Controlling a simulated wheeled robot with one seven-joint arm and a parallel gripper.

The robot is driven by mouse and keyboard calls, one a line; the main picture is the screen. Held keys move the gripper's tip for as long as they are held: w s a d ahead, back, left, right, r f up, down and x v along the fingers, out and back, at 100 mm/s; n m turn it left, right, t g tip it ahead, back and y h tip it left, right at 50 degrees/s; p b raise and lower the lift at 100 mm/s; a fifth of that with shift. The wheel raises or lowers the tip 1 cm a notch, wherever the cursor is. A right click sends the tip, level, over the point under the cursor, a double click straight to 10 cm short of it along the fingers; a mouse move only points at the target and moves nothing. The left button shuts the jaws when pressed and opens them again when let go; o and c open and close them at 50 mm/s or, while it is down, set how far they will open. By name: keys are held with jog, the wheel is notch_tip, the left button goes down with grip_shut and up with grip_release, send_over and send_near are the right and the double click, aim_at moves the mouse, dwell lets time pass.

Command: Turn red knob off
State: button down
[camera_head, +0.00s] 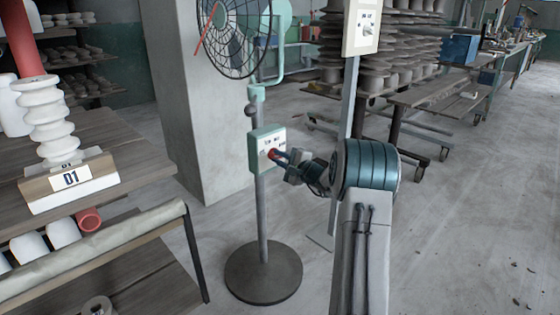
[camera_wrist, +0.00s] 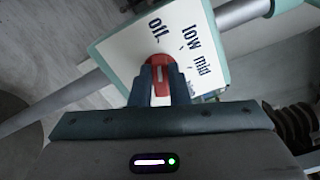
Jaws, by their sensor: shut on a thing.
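The red knob (camera_head: 272,154) is on the pale green control box with a white face (camera_head: 264,146), on the post of a standing fan (camera_head: 237,30). In the wrist view the knob (camera_wrist: 160,65) sits on the white panel (camera_wrist: 125,50) below the dark labels "off", "low" and "mid". My gripper (camera_head: 281,157) reaches the box from the right. In the wrist view my gripper (camera_wrist: 159,84) is shut on the knob, with one finger on each side. A white mark on the knob runs roughly up and down in that picture; the fingers partly hide the knob.
The fan's round base (camera_head: 264,275) stands on the grey floor. A grey pillar (camera_head: 205,100) is behind it. A wooden rack with a white insulator (camera_head: 50,120) and a "D1" sign is at left. Another post with a panel (camera_head: 361,28) stands behind my arm. Floor at right is clear.

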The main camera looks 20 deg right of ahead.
jog(key=shift+f, duration=0.1)
jog(key=c, duration=1.4)
grip_release()
jog(key=p+v, duration=0.3)
jog(key=v, duration=1)
jog(key=shift+s, duration=0.4)
